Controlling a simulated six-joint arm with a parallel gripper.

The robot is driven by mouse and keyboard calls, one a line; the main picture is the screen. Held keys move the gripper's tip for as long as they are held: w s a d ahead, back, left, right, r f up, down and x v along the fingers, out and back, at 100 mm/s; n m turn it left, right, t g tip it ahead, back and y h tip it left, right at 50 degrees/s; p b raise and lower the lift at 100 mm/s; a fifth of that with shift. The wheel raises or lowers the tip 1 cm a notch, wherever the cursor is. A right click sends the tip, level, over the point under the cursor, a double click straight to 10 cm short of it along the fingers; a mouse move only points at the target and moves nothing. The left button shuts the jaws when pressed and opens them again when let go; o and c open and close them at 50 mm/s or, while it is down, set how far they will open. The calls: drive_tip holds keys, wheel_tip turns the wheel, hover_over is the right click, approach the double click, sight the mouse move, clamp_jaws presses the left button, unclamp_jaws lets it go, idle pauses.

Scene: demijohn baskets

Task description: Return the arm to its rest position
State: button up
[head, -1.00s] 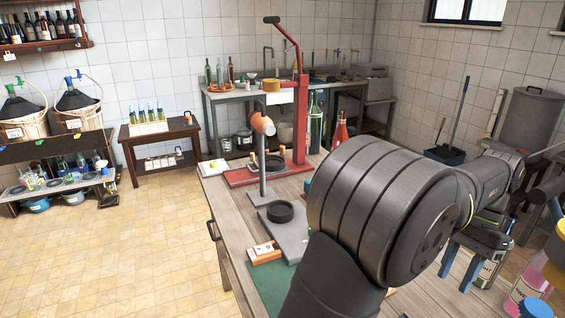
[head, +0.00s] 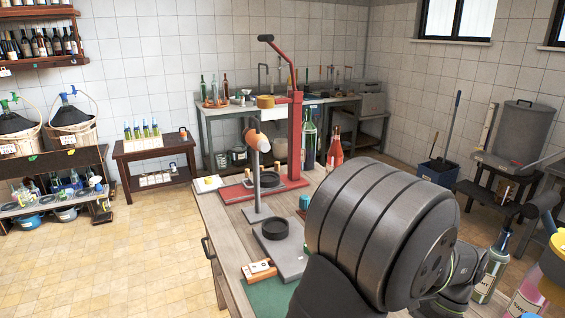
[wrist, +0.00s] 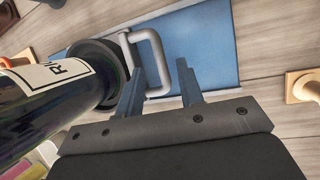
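My arm's dark, ribbed joint fills the lower right of the head view, and my gripper is hidden there. In the wrist view my gripper (wrist: 160,78) has its two blue-grey fingers apart, with no object held between them. A grey looped handle (wrist: 155,58) shows just beyond the fingers, close to the left one; I cannot tell if they touch.
Bottles (head: 492,268) stand at the right, near my arm. Two basketed demijohns (head: 72,125) are far left. The tiled floor at left is clear.

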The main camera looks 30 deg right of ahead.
drive_tip(key=shift+x, duration=1.2)
drive_tip(key=shift+r, duration=0.1)
